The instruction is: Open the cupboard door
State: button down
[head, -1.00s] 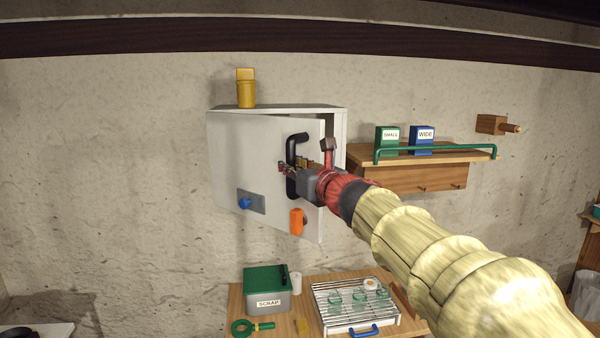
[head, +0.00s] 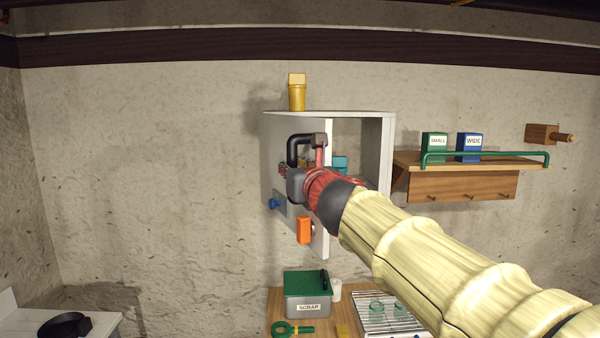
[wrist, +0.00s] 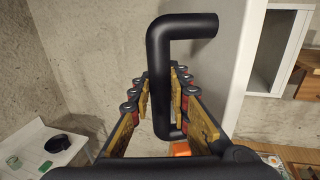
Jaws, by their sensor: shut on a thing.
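The white cupboard (head: 378,150) hangs on the wall with its door (head: 272,150) swung well out, so part of the inside shows. The door's black handle (head: 296,148) also fills the middle of the wrist view (wrist: 158,75). My gripper (head: 284,171) is at the handle, its fingers on either side of the upright bar in the wrist view (wrist: 161,92), shut on it. My arm hides some of the opening.
A yellow container (head: 297,95) stands on the cupboard. A wooden shelf (head: 462,186) with a green rail holds a green SMALL box (head: 434,147) and a blue WIDE box (head: 469,147) at right. A SCRAP box (head: 307,295) and a wire rack (head: 385,318) stand below.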

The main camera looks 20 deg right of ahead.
jog(key=w+a+m+h+b, duration=0.1)
jog(key=a+m+h+b, duration=0.1)
jog(key=a, duration=0.5)
jog(key=w+a+m+g+h+b, duration=0.1)
jog(key=w+a+m+h+b, duration=0.1)
jog(key=a+h, duration=0.2)
jog(key=shift+w+a+b, duration=0.25)
jog(key=shift+a+b, duration=0.1)
jog(key=shift+a, duration=1.45)
jog(key=shift+r, duration=0.1)
jog(key=c, duration=1.7)
grip_release()
jog(key=shift+s, duration=0.1)
